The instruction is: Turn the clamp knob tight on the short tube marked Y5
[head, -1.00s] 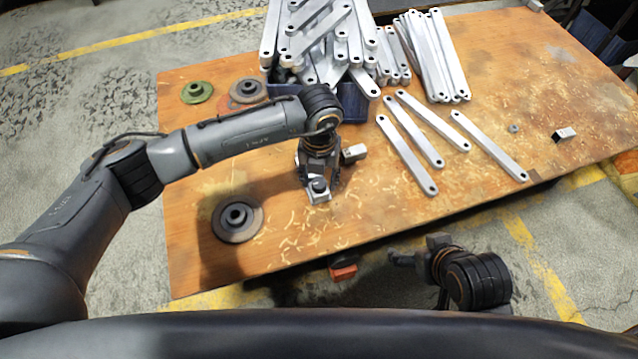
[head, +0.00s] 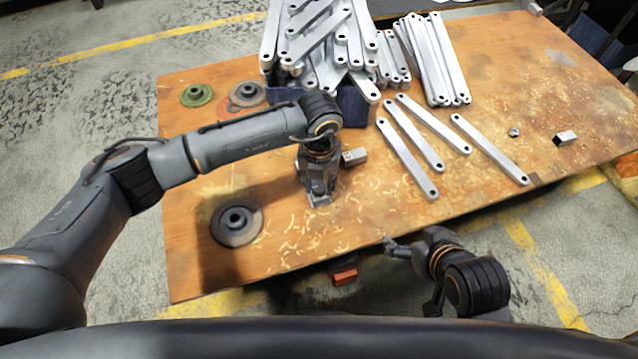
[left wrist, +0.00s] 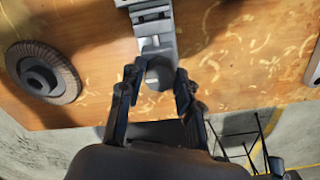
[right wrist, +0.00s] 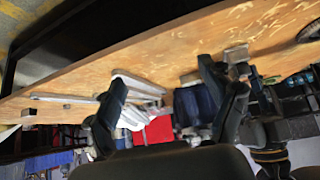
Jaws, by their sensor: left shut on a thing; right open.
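A grey metal clamp (left wrist: 155,22) stands on the wooden bench. Its round grey knob (left wrist: 160,76) sits between the fingertips of my left gripper (left wrist: 158,82), which is shut on it. In the head view my left gripper (head: 319,190) comes down over the clamp and hides the knob. A short square tube (head: 354,156) sticks out beside the gripper to the right; I cannot read its marking. My right gripper (head: 392,246) is off the bench's front edge, away from the clamp. It is open and empty in the right wrist view (right wrist: 172,88).
Flanged discs (head: 237,226) lie on the left of the bench (head: 480,200). A blue bin (head: 352,108) heaped with galvanized bars stands behind the clamp. Loose bars (head: 408,160), a nut (head: 514,131) and another short block (head: 565,137) lie right. The front middle is clear apart from shavings.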

